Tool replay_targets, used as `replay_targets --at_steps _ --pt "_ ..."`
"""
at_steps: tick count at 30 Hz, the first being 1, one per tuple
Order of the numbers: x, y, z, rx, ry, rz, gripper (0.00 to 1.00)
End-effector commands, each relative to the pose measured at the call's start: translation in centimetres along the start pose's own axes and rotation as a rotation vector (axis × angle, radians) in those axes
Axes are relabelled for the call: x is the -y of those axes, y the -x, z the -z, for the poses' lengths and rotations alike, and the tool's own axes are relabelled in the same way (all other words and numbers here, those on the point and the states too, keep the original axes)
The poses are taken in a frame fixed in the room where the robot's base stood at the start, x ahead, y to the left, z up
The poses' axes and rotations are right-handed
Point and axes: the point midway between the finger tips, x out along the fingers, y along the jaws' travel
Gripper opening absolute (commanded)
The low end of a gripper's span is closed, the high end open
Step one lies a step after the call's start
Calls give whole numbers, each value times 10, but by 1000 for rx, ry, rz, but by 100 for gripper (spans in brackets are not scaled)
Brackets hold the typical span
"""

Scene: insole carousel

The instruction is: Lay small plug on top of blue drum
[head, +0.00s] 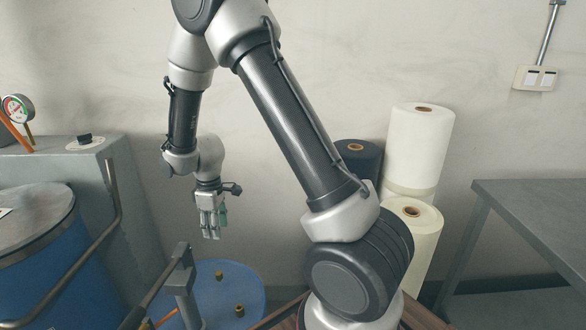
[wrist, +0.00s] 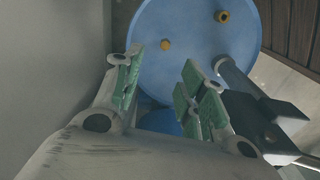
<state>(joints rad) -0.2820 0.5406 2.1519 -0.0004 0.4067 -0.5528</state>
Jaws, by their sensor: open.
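The low blue drum (head: 207,305) stands at the lower middle of the head view, and its round top fills the upper middle of the wrist view (wrist: 190,75). A small yellowish plug (head: 219,275) is on its top; it also shows in the wrist view (wrist: 165,45). A larger brass plug (head: 240,310) is on the same top, nearer the rim in the wrist view (wrist: 222,16). I cannot tell whether either is seated in a hole. My gripper (head: 211,235) points down above the drum, open and empty, its green-padded fingers (wrist: 160,95) apart from both plugs.
Another blue drum with a grey lid (head: 38,222) stands at left, beside a grey cabinet (head: 115,165) with a gauge (head: 17,108). A grey post with a bar (head: 183,285) stands close by the low drum. White rolls (head: 420,145) and a grey table (head: 530,205) are at right.

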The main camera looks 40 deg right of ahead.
Motion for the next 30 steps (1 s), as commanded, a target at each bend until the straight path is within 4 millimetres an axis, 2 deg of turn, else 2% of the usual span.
replay_targets --at_steps 1,6,9,12,15,18,22,25,30 --pt "-6 36 -8 -28 -50 -18 41" --pt "-5 140 -59 -93 -245 -57 41" --pt "5 191 -96 -133 -359 -77 41" --pt "20 233 -137 -175 -473 -97 41" --pt "42 264 -178 -217 -584 -116 41" --pt "64 283 -213 -254 -681 -130 41" --pt "86 294 -245 -290 -772 -143 41" --pt "97 297 -258 -304 -812 -147 41" --pt "101 298 -264 -310 -832 -148 41"
